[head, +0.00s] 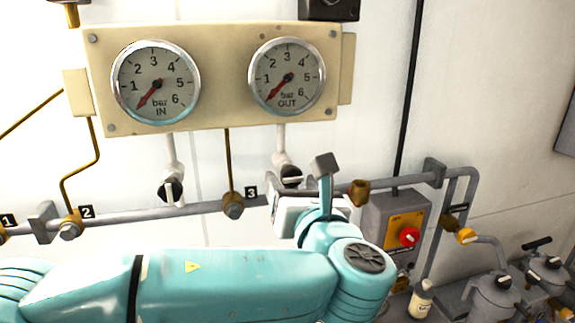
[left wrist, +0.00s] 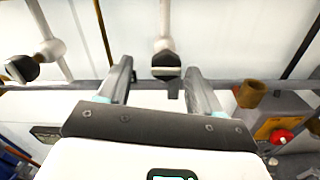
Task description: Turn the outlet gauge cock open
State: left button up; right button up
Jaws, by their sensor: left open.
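The outlet gauge cock (head: 291,176) sits on the white pipe below the OUT gauge (head: 287,77). It has a dark handle that looks roughly crosswise to the pipe, and my gripper partly covers it in the head view. My left gripper (left wrist: 158,70) is open, with its two fingers on either side of the cock (left wrist: 166,62) in the left wrist view. The cock's handle lies between the fingertips; I cannot tell whether they touch it. The OUT gauge's red needle points to the lower left, below 1. My right gripper is not in view.
The IN gauge (head: 156,82) and its cock (head: 171,188) are to the left. A grey pipe (head: 140,216) runs just below the cocks. A box with a red knob (head: 409,237), a brass fitting (head: 359,189) and a small bottle (head: 421,299) are to the right.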

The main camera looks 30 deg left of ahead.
aim_at(298, 178)
pick_arm(q)
jog(key=w, duration=0.1)
jog(key=w+a, duration=0.1)
jog(key=w, duration=0.1)
jog(key=shift+a+p, duration=0.2)
jog(key=shift+p, duration=0.15)
jog(key=shift+w+a, duration=0.2)
jog(key=shift+a, duration=0.65)
jog(key=shift+s+a, duration=0.15)
jog(key=shift+a, duration=0.1)
jog(key=shift+w+d, duration=0.25)
jog(key=shift+d, duration=0.1)
jog(key=shift+w+d+f, duration=0.1)
jog(key=shift+w+d, duration=0.05)
jog(key=shift+w, duration=0.05)
jog(key=shift+c, duration=1.2)
jog(key=c, duration=0.5)
jog(key=shift+s+a, duration=0.25)
jog(key=shift+a, duration=0.1)
jog(key=c, duration=0.3)
jog(key=shift+w+d, duration=0.1)
jog(key=shift+d, duration=0.05)
